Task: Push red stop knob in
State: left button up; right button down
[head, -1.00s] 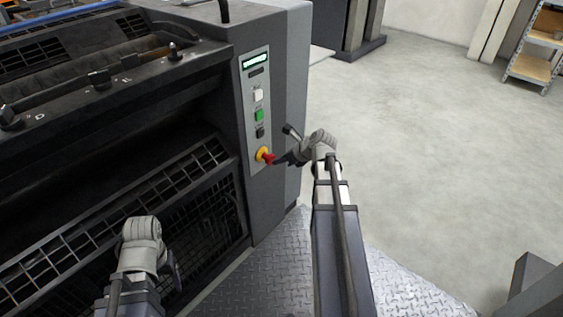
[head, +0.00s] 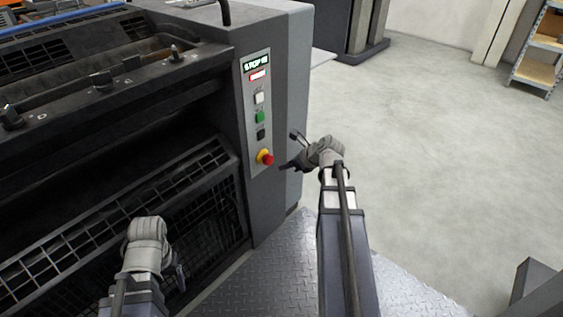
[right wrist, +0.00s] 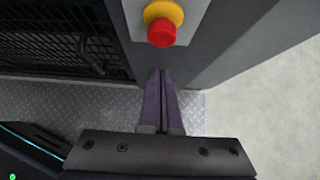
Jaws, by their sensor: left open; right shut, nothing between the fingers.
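The red stop knob (head: 268,159) sits on a yellow collar low on the grey control panel (head: 258,180). In the right wrist view the red knob (right wrist: 161,32) is ahead of the fingertips. My right gripper (head: 283,166) is shut and empty, just to the right of the knob with a small gap. It also shows in the right wrist view (right wrist: 160,75). The panel display (head: 257,62) is lit with text that seems to start with "STOP", and a red indicator (head: 258,75) glows below it. My left gripper (head: 178,276) is low at the left, near the grille; its fingers are mostly hidden.
White, green and dark buttons (head: 260,117) stand above the knob on the panel. The dark press with a mesh guard (head: 200,215) fills the left. A metal tread plate (head: 265,270) lies below. Open floor (head: 440,150) is to the right, with a shelf (head: 537,70) beyond.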

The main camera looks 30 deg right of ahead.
jog(key=p+v, duration=0.6)
jog(key=v, duration=0.3)
jog(key=shift+s+r, duration=0.2)
jog(key=shift+r, duration=0.15)
jog(key=s+a+f+n+g, duration=0.1)
jog(key=a+f+n+g, duration=0.15)
jog(key=a+n, duration=0.65)
jog(key=a+f+n+g, duration=0.25)
jog(key=a+n, duration=0.45)
jog(key=a, duration=0.4)
jog(key=s+a+f+n+g+h, duration=0.1)
jog(key=s+a+n+g+h, duration=0.1)
jog(key=s+a+n, duration=0.5)
jog(key=s+a+n+g+h, duration=0.25)
jog(key=a+n, duration=0.55)
jog(key=n, duration=0.4)
notch_tip(320, 180, up, 30)
jog(key=n+p, duration=0.1)
jog(key=p, duration=2.9)
jog(key=shift+s+a+t, duration=0.25)
jog(key=shift+s+t, duration=0.1)
jog(key=shift+s, duration=0.05)
